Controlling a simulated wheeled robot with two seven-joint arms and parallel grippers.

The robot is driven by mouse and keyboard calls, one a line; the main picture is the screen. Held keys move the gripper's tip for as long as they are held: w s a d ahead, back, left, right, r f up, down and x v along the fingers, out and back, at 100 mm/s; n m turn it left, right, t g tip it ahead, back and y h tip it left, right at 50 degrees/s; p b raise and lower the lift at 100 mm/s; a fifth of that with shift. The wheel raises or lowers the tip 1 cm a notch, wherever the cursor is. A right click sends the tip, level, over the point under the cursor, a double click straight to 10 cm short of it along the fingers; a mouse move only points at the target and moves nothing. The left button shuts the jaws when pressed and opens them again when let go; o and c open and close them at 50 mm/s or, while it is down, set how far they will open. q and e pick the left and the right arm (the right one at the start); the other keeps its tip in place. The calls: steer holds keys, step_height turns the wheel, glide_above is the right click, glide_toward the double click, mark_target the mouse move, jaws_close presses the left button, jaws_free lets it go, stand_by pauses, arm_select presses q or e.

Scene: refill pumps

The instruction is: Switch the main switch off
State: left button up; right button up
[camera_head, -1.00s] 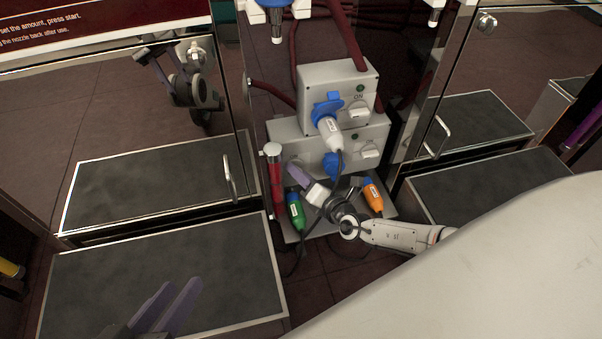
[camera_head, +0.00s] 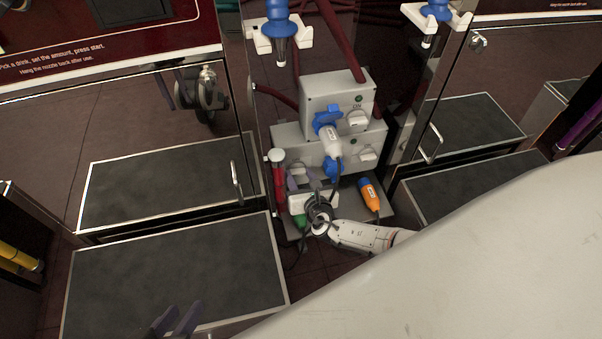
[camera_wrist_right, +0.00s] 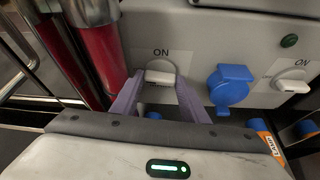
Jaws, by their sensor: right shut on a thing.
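In the right wrist view, a white switch knob (camera_wrist_right: 160,72) sits under the word ON at the left of a grey box (camera_wrist_right: 205,40). My right gripper (camera_wrist_right: 157,98) has its purple fingers on either side of this knob and is shut on it. In the head view, my right gripper (camera_head: 301,180) is at the left part of the lower grey box (camera_head: 310,152) and hides the knob there. My left gripper (camera_head: 173,320) is low at the bottom edge, with a gap between its fingers and nothing seen in them.
A blue socket (camera_wrist_right: 230,88) and a second ON knob (camera_wrist_right: 292,80) are right of the held knob. The upper box (camera_head: 322,88) carries a white plug (camera_head: 330,140). A green plug (camera_head: 299,222), an orange plug (camera_head: 370,195) and a red cylinder (camera_head: 277,180) are close by.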

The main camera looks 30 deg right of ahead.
steer(key=shift+r+n, duration=0.1)
steer(key=shift+n, duration=0.3)
steer(key=shift+h, duration=0.4)
steer(key=o, duration=1.1)
steer(key=shift+a, duration=0.1)
steer(key=shift+c, duration=0.2)
steer(key=shift+s+a, duration=0.1)
steer(key=shift+a, duration=0.05)
